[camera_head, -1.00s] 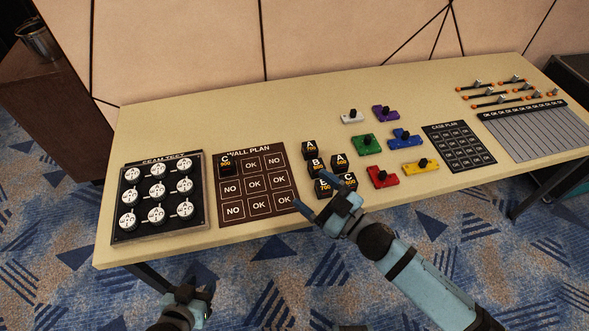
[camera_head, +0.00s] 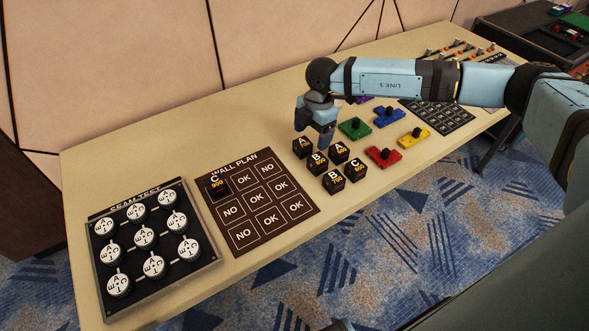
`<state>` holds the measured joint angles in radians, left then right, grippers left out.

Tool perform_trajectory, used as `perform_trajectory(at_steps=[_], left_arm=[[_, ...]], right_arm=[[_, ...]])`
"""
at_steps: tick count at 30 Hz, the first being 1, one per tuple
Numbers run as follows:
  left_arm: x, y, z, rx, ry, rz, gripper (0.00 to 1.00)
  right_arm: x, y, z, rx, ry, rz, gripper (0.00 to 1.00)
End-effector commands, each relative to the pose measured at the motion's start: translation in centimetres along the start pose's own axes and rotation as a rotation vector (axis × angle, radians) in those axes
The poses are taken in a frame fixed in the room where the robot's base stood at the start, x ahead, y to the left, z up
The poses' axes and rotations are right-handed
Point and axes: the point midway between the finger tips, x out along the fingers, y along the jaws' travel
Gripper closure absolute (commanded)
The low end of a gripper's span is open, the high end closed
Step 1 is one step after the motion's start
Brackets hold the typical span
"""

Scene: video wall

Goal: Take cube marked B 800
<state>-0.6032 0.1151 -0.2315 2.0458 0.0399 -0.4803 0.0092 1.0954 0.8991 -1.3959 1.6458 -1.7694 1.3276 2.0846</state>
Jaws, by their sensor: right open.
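Several black cubes with white letters and orange numbers stand in a cluster on the table (camera_head: 110,170). A B cube (camera_head: 317,162) sits at the left middle of the cluster; its number is too small to read surely, though it looks like 800 in the earlier frame. Around it are an A cube (camera_head: 302,150), another A cube (camera_head: 340,152), a second B cube (camera_head: 333,181) and a C cube (camera_head: 355,170). My right gripper (camera_head: 314,136) is open, pointing down just above the back of the cluster, with nothing seen between its fingers. My left gripper is out of view.
The wall plan board (camera_head: 258,205) lies left of the cubes with a C 900 cube (camera_head: 217,187) on its upper left cell. A seam test board (camera_head: 155,245) stands further left. Coloured knobbed pieces, including a red one (camera_head: 383,158), lie close on the right, partly under my right arm.

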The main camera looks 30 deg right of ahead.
Motion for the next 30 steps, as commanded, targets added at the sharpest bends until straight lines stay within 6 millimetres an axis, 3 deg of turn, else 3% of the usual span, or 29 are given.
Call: perform_trajectory(at_steps=[1,3,6,16,25,30], left_arm=[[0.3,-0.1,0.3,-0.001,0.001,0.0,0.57],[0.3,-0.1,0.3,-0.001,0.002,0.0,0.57],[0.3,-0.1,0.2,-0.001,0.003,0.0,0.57],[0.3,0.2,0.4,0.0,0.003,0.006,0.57],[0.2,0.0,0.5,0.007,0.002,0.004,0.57],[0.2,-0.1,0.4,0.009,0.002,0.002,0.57]], right_arm=[[-0.5,0.2,1.8,0.035,-0.055,0.002,0.19],[-1.1,0.3,3.2,0.069,-0.103,0.002,0.19],[-0.8,0.2,4.0,0.088,-0.13,0.0,0.19],[5.2,0.2,4.6,0.087,-0.128,-0.001,0.19],[7.7,0.0,4.9,0.086,-0.127,0.001,0.19],[10.2,-0.7,5.1,0.085,-0.127,0.0,0.19]])
